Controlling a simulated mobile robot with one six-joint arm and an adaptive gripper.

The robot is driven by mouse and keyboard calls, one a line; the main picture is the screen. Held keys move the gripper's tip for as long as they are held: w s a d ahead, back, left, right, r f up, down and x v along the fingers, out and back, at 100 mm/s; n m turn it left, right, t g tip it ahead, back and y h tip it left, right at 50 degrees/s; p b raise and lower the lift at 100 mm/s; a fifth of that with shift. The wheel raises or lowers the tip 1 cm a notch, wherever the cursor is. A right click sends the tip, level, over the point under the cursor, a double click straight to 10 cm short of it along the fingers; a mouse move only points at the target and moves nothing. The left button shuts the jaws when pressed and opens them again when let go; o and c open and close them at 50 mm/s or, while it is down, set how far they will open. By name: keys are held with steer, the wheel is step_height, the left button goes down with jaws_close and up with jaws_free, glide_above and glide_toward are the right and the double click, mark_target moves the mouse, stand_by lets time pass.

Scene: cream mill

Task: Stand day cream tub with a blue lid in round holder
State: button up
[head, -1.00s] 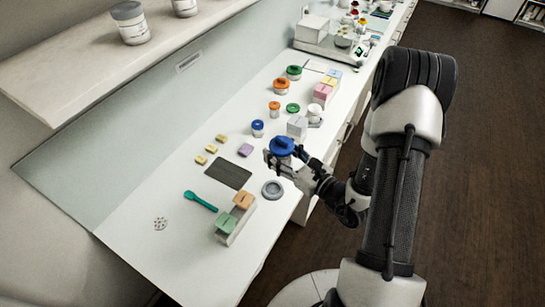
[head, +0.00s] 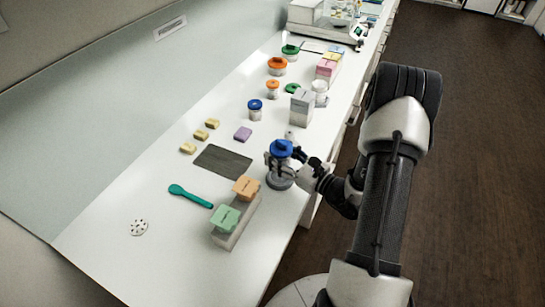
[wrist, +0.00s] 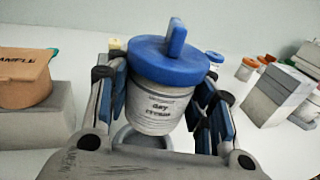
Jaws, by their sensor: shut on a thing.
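The day cream tub has a blue lid (head: 281,149) with a raised bar on top. In the wrist view, its pale body (wrist: 154,108) reads "day cream". My gripper (head: 279,162) is shut on the tub's sides; in the wrist view its fingers (wrist: 165,100) flank the body. The tub is close to upright, with a slight tilt in the wrist view. The grey round holder (head: 280,184) stands on the counter directly below the tub. Its pale ring (wrist: 135,140) shows under the tub in the wrist view. I cannot tell whether the tub's base touches it.
A dark mat (head: 222,160) and a teal spoon (head: 190,196) lie on the counter. A grey box (head: 301,105) and a small blue-lidded jar (head: 255,109) stand farther back.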

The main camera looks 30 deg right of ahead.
steer(key=shift+w+f, duration=0.15)
steer(key=shift+f, duration=0.45)
steer(key=shift+f+b, duration=0.1)
steer(key=shift+b, duration=0.25)
steer(key=b, duration=0.3)
glide_above(280, 179)
steer(key=shift+w+f, duration=0.15)
steer(key=shift+f, duration=0.95)
steer(key=shift+w+f, duration=0.15)
steer(key=shift+f, duration=0.9)
steer(key=shift+s+f+b, duration=0.1)
steer(key=shift+f+b, duration=1.1)
steer(key=shift+b, duration=0.05)
stand_by(0.6)
steer(key=o, duration=1.4)
steer(key=shift+a, duration=0.1)
steer(key=shift+c, duration=0.2)
steer(key=shift+f, duration=0.1)
steer(key=shift+s, duration=0.15)
